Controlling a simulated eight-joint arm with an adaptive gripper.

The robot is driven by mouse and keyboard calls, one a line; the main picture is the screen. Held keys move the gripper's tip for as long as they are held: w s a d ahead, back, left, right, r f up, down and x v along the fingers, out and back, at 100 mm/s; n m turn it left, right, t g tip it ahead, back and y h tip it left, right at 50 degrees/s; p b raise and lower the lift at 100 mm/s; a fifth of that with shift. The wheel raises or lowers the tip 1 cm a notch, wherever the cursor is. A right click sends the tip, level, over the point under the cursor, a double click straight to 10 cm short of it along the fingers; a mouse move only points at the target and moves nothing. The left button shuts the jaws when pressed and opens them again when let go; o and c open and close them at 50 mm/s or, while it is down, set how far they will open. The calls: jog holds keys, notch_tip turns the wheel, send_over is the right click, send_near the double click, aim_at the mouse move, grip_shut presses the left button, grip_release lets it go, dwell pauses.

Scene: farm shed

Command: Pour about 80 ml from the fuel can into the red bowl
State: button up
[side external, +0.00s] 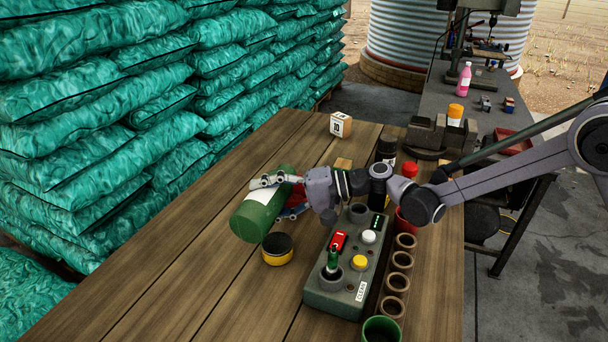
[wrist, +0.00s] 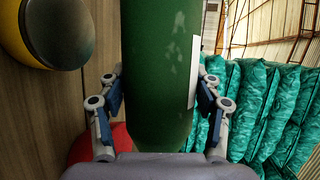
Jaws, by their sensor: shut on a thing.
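The fuel can (side external: 250,218) is a green cylinder with a white label, leaning well over above the plank table. My gripper (side external: 277,181) is shut on it. In the wrist view the can (wrist: 160,60) stands between my two fingers (wrist: 160,98), with the label on its right side. Its mouth cannot be made out, and no liquid shows. The red bowl (side external: 299,195) is mostly hidden behind the can and my gripper. In the wrist view part of a red rounded surface, likely the bowl (wrist: 90,147), shows at the lower left, beside the left finger.
A black-topped yellow tin (side external: 277,250) sits just right of the can's lower end. A numbered block (side external: 341,124) is farther back. Teal sacks (side external: 90,120) line the left. The table's front left is clear.

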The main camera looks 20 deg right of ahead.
aim_at(268, 198)
jog(key=shift+r, duration=0.1)
dwell(1.7)
jog(key=shift+s+a+n, duration=0.2)
jog(key=shift+n, duration=0.3)
jog(key=shift+s+a+n+h, duration=0.5)
jog(key=shift+s+n+h, duration=0.1)
jog(key=shift+w+d+r+t, duration=0.15)
jog(key=shift+w+r+t, duration=0.1)
jog(key=shift+r+t, duration=0.1)
jog(key=shift+r+n+h, duration=0.3)
jog(key=shift+r+n, duration=0.1)
jog(key=shift+r, duration=0.15)
jog(key=shift+r, duration=0.1)
dwell(0.4)
